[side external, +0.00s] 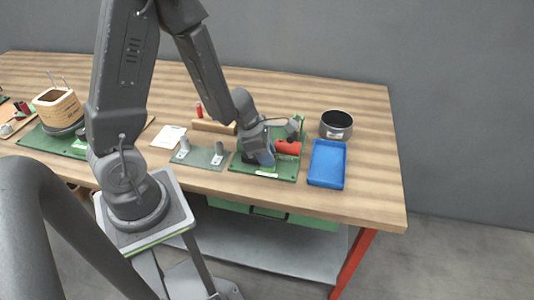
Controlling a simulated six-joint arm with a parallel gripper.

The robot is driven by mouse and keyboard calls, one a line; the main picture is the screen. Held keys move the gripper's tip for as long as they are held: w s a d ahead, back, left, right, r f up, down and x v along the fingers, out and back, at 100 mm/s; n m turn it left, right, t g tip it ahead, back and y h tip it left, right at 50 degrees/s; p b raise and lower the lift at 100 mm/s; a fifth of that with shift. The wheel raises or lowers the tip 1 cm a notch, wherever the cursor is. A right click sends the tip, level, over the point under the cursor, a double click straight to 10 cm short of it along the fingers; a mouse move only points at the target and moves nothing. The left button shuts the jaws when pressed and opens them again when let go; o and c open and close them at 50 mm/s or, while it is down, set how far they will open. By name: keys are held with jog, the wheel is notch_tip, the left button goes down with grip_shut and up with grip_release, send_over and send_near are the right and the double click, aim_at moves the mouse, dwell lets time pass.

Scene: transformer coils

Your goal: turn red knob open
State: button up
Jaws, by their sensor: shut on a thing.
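The red knob (288,147) is a short red cylinder lying sideways over a green base plate (284,174) near the right end of the table. My gripper (275,148) is at the knob's left end, with my wrist coming down from the upper left. The gripper is shut on the red knob. The fingers are small and mostly hidden by the wrist, so their exact grip and the knob's turn angle cannot be made out.
A blue tray (328,163) and a dark metal pot (336,125) stand close on the right. A grey-green plate with two metal posts (203,156) and a wooden block (214,127) lie to the left. A wooden coil (57,106) stands far left. The table's front edge is close.

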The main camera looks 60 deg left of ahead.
jog(key=o, duration=0.9)
jog(key=shift+o, duration=0.2)
jog(key=shift+r, duration=0.1)
jog(key=shift+r, duration=1.95)
jog(key=s+a+r, duration=0.6)
jog(key=a+r, duration=0.1)
jog(key=a, duration=0.2)
jog(key=shift+s+a, duration=0.25)
jog(key=shift+a, duration=0.05)
